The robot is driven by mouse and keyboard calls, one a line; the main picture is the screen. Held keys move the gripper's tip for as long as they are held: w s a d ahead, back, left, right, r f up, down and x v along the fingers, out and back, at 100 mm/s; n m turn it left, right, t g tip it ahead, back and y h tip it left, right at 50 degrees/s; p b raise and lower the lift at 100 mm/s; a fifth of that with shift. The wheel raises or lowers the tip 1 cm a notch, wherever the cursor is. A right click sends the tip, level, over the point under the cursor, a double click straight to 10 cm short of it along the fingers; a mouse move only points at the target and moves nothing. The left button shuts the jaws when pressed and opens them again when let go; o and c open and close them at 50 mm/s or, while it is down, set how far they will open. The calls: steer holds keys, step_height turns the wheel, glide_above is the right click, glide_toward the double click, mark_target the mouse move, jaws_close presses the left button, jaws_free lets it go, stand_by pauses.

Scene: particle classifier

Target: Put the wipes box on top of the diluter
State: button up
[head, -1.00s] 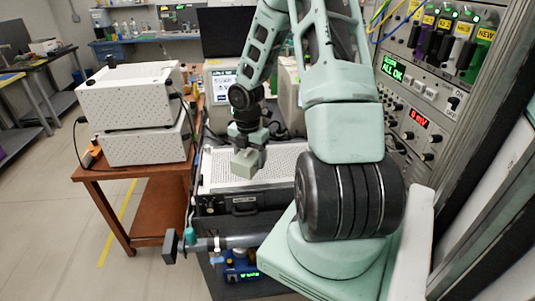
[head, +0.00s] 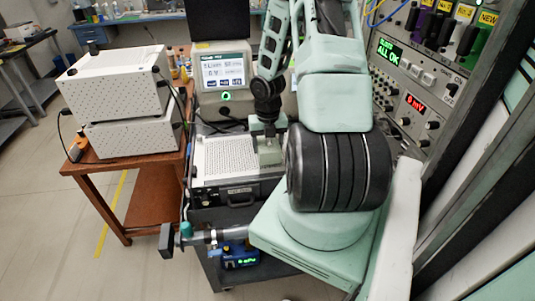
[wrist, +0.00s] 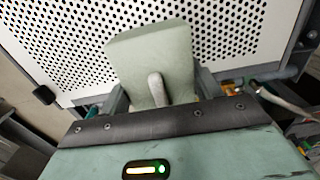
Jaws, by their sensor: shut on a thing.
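A pale grey-green box with a small light tab, which I take as the wipes box (wrist: 145,45), is held in my gripper (wrist: 158,88). In the head view the wipes box (head: 269,153) hangs in front of or over a perforated white-topped unit with a black front and handle (head: 215,163). I cannot read which unit is the diluter; this one may be it. In the wrist view the perforated white top (wrist: 240,30) lies beyond the box. I cannot tell whether box and top touch. My gripper (head: 266,134) is shut on the box, its fingertips partly hidden.
An instrument with a lit screen (head: 224,75) stands behind the perforated unit. Two stacked white boxes (head: 115,85) sit on a brown table (head: 155,185) to the left. A rack with a green display (head: 390,52) stands to the right. Floor is free at the lower left.

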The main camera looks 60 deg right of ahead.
steer(key=shift+f, duration=1.9)
steer(key=shift+f, duration=0.15)
steer(key=o, duration=1.1)
steer(key=shift+c, duration=0.2)
